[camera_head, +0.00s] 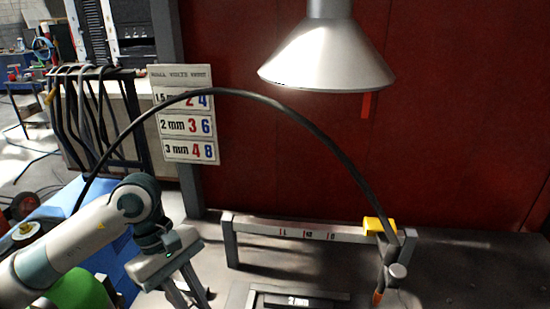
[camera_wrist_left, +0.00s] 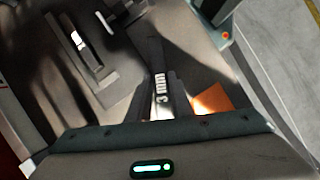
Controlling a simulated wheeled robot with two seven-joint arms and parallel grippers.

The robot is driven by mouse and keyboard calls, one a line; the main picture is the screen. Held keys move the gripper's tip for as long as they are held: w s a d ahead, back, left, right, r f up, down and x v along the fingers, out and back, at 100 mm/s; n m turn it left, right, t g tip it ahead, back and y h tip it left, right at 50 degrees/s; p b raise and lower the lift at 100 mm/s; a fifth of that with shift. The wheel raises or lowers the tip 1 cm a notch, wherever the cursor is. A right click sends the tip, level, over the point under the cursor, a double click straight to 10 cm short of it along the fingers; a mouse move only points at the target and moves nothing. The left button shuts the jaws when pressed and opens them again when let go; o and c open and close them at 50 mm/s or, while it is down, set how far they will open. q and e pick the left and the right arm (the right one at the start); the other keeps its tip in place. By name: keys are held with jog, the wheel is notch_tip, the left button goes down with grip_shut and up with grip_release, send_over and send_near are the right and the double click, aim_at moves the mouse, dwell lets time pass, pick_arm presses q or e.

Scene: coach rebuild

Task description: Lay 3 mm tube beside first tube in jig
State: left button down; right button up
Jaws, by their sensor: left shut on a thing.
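My left gripper (camera_head: 186,300) is low at the left of the bench in the head view. In the left wrist view my left gripper (camera_wrist_left: 165,105) is shut on a narrow piece, taken as the 3 mm tube (camera_wrist_left: 158,108), mostly hidden by the fingers. White "3 mm" lettering (camera_wrist_left: 160,88) shows at the fingers; I cannot tell whether it is on the piece or a surface beneath. A dark tray (camera_head: 262,296) with a "2 mm" label stands to the right of the gripper. I cannot make out the first tube or clearly identify the jig. My right gripper is not in view.
A grey rail (camera_head: 270,227) with red marks stands behind the tray, with a yellow block (camera_head: 379,226) at its right end. A black hose (camera_head: 322,135) arches over the bench. A lamp (camera_head: 326,62) hangs above. A size board (camera_head: 187,112) stands behind. An orange patch (camera_wrist_left: 212,101) lies near the fingers.

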pick_arm(q)
jog(key=m, duration=0.1)
jog(key=a+f+m+y, duration=0.1)
jog(key=m, duration=0.1)
jog(key=a+m+g, duration=0.1)
jog(key=m, duration=0.1)
jog(key=shift+w+a+f+y, duration=0.1)
jog(key=shift+w+f+y, duration=0.15)
jog(key=shift+y, duration=0.05)
jog(key=a+m, duration=0.1)
jog(key=m, duration=0.1)
jog(key=a+m+y, duration=0.1)
jog(key=m, duration=0.1)
jog(key=f+m+g+y, duration=0.1)
jog(key=m, duration=0.1)
jog(key=shift+w+a, duration=0.2)
jog(key=shift+a, duration=0.2)
